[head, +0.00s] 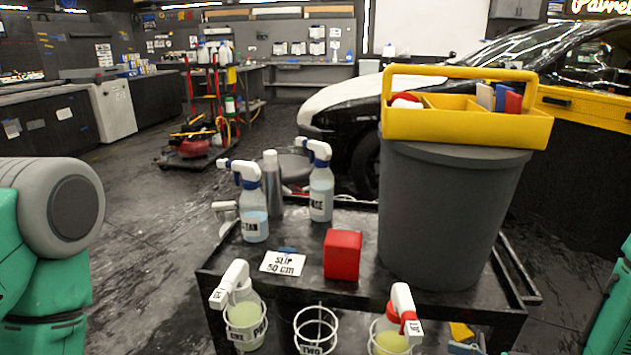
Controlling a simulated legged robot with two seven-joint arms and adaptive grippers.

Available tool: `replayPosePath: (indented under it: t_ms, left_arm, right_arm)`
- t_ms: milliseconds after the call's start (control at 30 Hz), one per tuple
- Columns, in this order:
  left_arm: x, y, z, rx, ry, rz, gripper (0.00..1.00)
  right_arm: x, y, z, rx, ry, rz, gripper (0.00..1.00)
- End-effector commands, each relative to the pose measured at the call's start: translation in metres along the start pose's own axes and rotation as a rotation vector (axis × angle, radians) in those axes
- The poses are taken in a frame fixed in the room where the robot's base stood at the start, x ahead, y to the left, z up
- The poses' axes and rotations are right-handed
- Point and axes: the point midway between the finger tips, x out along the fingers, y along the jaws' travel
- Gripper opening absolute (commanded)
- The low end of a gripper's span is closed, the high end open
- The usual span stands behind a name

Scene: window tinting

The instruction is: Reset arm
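My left arm (50,225) shows at the left edge as a teal link with a grey rounded joint, beside the black cart and apart from it. My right arm (612,310) shows only as a teal strip at the lower right edge. Neither gripper is in the picture, so I cannot see their fingers or whether they hold anything.
On the black cart (350,215) stand spray bottles (254,215) (321,190), a red block (343,255), a label card (283,263) and a grey bin (445,220) under a yellow caddy (465,125). Front ring holders carry two bottles (245,318) (392,340); the middle ring (316,328) is empty.

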Motion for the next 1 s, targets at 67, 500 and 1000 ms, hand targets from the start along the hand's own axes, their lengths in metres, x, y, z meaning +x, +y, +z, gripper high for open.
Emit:
replayPosePath:
  t_ms: [67,500,1000]
  left_arm:
    - [-0.007,0.000,0.000,0.000,0.000,0.000,0.00]
    - [-0.044,0.000,-0.002,0.000,0.000,0.000,0.00]
    - [-0.054,0.000,-0.003,0.000,0.000,0.000,0.00]
  right_arm:
    - [0.013,-0.002,0.004,0.055,-0.057,0.069,0.84]
    - [-0.019,-0.097,0.097,0.574,-0.785,0.629,0.84]
    - [-0.089,-0.173,0.112,0.770,-1.125,0.853,0.84]
